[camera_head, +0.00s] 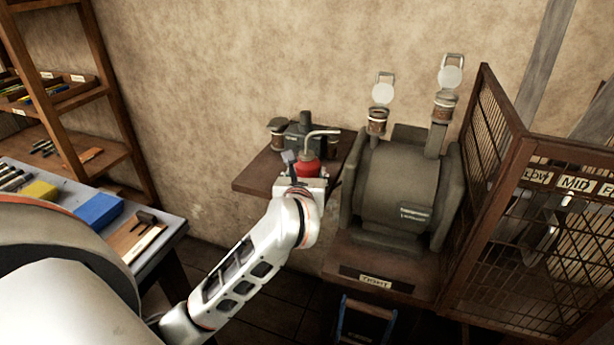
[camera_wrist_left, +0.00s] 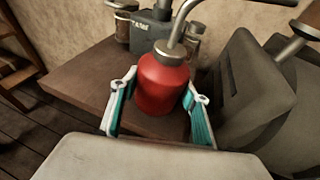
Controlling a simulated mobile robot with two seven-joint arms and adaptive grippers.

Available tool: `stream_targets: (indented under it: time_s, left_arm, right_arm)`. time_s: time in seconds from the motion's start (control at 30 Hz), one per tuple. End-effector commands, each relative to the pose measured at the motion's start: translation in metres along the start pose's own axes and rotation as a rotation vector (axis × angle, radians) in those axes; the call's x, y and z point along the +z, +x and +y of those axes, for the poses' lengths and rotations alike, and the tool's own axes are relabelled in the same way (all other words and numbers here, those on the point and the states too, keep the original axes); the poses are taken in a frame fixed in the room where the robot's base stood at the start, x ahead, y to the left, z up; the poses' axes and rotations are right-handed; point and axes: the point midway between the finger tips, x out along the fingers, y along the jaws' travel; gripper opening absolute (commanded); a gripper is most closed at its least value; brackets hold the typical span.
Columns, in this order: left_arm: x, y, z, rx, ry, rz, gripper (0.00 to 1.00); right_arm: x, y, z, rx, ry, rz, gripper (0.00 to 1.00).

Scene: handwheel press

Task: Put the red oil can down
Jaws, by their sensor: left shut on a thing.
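The red oil can (camera_head: 307,166) has a bent grey spout that points right in the head view. It stands out large in the left wrist view (camera_wrist_left: 163,88), roughly upright. My left gripper (camera_head: 302,181) is shut on the can, with one finger on each side of its body in the left wrist view (camera_wrist_left: 160,98). The can is over or on the small wooden shelf (camera_head: 258,181) by the wall. Its base is hidden by my gripper, so I cannot tell whether it touches the shelf. My right gripper is not in view.
A dark grey device (camera_head: 303,132) and a small jar (camera_head: 277,131) stand at the shelf's back. A big grey machine (camera_head: 397,190) is close on the right, beside a mesh cage (camera_head: 545,235). The shelf's left part is bare. A workbench (camera_head: 170,228) stands left.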

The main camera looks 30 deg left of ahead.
Motion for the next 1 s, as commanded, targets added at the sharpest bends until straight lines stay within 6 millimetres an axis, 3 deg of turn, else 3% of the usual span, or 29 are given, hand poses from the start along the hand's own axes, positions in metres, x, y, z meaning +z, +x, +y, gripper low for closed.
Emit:
stream_targets:
  time_s: [0.2,0.37,0.4,0.47,0.87,1.0]
  left_arm:
    - [0.002,0.0,0.0,0.0,-0.001,-0.005,0.2]
    - [-0.002,0.001,0.0,0.0,-0.001,-0.004,0.2]
    - [-0.003,0.001,0.0,0.0,-0.001,-0.001,0.51]
    - [-0.002,0.001,0.0,0.0,-0.001,-0.002,0.62]
    - [0.003,-0.001,0.0,0.0,-0.002,-0.004,0.62]
    - [0.002,-0.017,-0.001,-0.002,-0.004,-0.003,0.62]
  right_arm:
    - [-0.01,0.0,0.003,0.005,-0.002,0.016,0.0]
    - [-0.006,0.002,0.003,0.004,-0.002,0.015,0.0]
    - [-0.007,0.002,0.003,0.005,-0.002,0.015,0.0]
    - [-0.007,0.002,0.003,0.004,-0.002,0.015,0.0]
    - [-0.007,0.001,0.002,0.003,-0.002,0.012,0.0]
    - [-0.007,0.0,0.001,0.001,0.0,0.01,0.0]
